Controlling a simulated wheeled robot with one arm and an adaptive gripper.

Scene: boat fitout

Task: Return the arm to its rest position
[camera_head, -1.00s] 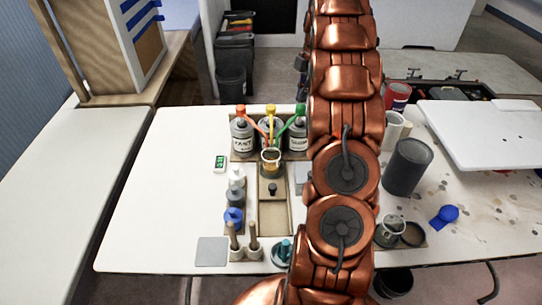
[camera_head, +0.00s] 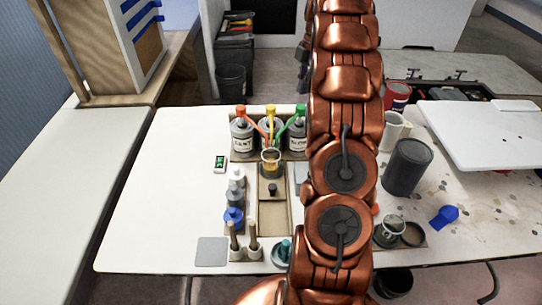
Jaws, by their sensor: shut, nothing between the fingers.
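My copper-coloured arm rises from the bottom of the head view, crosses over the right-centre of the white table (camera_head: 140,215) and runs out of the top edge. My gripper is not clearly visible. A small dark part shows at the left edge of the arm near the top, and I cannot tell what it is. The arm hides a strip of the table behind it.
Left of the arm stand labelled bottles (camera_head: 242,137) with coloured spouts, a cup (camera_head: 271,162) and small jars (camera_head: 234,217). To the right are a dark grey cylinder (camera_head: 407,167), a white board (camera_head: 490,135) and a blue item (camera_head: 444,216). The table's left part is clear.

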